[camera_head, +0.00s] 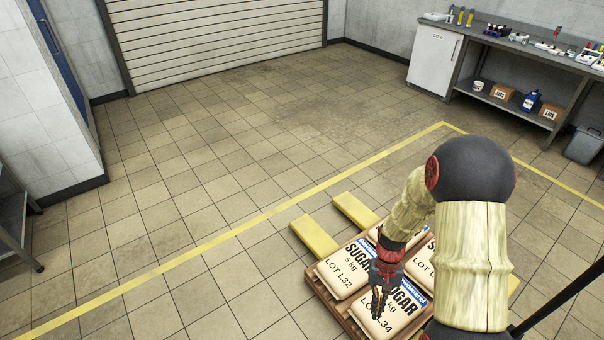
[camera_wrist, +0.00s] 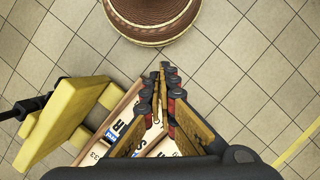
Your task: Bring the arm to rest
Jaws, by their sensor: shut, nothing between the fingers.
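My gripper (camera_head: 378,312) is in the lower right of the head view, pointing down above the sugar bags on the pallet. In the wrist view its fingers (camera_wrist: 161,75) come together at the tips, shut and empty. My arm is bent and hides part of the pallet and some bags. A white sugar bag marked LOT L32 (camera_head: 337,277) lies left of the gripper. Another marked LOT L34 (camera_head: 405,312) lies just beyond and beside the fingers. I cannot tell the exact height of the fingers above the bags.
The wooden pallet (camera_head: 330,303) has yellow fork-like bars (camera_head: 315,234) sticking out at its far side. A yellow floor line (camera_head: 225,236) runs past it. A workbench (camera_head: 520,52) with bottles and boxes stands far right, beside a grey bin (camera_head: 584,146). The tiled floor ahead is clear.

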